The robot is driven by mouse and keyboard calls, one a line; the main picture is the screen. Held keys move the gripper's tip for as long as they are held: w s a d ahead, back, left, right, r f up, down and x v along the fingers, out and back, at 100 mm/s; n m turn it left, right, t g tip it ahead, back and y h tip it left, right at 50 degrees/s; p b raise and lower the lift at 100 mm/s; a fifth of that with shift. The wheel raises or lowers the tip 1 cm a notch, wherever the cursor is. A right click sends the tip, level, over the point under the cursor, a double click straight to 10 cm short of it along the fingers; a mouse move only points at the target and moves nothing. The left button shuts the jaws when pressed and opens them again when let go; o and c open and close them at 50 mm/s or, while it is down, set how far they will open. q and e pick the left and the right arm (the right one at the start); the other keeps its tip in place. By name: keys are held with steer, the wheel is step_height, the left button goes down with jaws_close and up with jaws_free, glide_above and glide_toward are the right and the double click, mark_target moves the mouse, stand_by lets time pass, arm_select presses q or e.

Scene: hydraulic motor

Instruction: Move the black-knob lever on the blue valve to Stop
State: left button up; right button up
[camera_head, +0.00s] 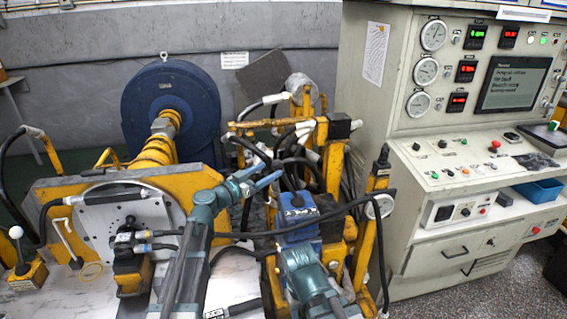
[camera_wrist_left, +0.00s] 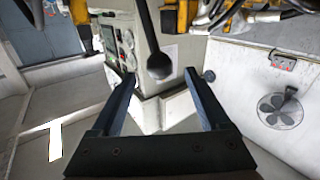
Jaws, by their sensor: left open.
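The blue valve (camera_head: 298,214) stands in the middle of the yellow-framed rig in the head view. A black-knob lever (camera_wrist_left: 158,66) hangs down from the top of the left wrist view. My left gripper (camera_head: 262,178) is left of and above the blue valve. In the left wrist view its two fingers (camera_wrist_left: 160,74) are open, and the knob appears between their tips with a gap on each side. I cannot tell the knob's depth relative to the tips. The lever is not clear in the head view.
Black hoses (camera_head: 300,168) and yellow posts (camera_head: 369,235) crowd around the valve. A grey control console (camera_head: 400,195) stands at the right. A white-knob lever (camera_head: 16,233) stands at the far left. A large blue motor (camera_head: 172,105) is behind.

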mark_target(285, 179)
arm_select(q)
steer(key=x, duration=0.8)
steer(key=shift+c, duration=0.2)
jaws_close()
